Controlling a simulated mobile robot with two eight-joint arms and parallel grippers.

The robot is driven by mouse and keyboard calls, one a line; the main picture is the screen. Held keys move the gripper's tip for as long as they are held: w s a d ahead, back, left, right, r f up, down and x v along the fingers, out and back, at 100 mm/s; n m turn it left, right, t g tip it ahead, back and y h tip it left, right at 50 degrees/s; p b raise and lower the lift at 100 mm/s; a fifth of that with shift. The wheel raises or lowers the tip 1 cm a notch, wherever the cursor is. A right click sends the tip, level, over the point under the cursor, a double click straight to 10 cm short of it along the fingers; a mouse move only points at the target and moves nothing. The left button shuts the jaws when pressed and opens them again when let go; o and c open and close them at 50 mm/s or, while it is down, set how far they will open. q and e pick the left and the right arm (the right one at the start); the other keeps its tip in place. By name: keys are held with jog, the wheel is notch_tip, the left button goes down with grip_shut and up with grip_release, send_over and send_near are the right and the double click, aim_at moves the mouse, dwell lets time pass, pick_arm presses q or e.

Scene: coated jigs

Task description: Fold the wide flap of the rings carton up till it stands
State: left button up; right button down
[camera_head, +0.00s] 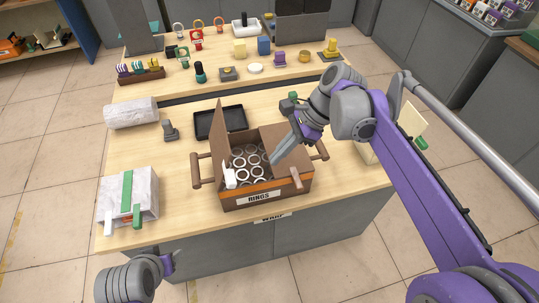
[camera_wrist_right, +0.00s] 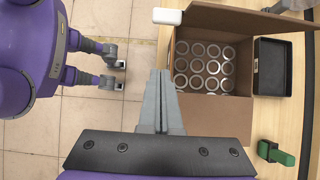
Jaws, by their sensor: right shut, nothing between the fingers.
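The brown rings carton (camera_head: 262,198) with a RINGS label stands on the near table, pale rings showing inside; it also shows in the wrist view (camera_wrist_right: 247,75). One flap (camera_head: 218,138) stands upright at its left. A wide brown panel (camera_head: 285,138) lies low at its right side; it shows below the rings in the wrist view (camera_wrist_right: 220,120). My right gripper (camera_head: 274,160) is shut and empty, its fingertips over the carton near the panel's edge; contact cannot be judged. My left gripper (camera_head: 168,262) is off the table's front left, its jaw state unclear.
A black tray (camera_head: 221,135) lies behind the carton. A marbled box with a green strap (camera_head: 112,190), a grey roll (camera_head: 130,112) and a grey stand (camera_head: 170,133) are at the left. The far table (camera_head: 225,88) holds several small parts. Bare wood lies left of the carton.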

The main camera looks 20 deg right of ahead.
pick_arm(q)
jog(key=shift+w+r+p, duration=0.25)
jog(key=shift+r+p, duration=0.15)
jog(key=shift+r, duration=0.2)
pick_arm(e)
jog(key=a+f, duration=0.5)
jog(key=a, duration=0.3)
jog(key=shift+a, duration=0.1)
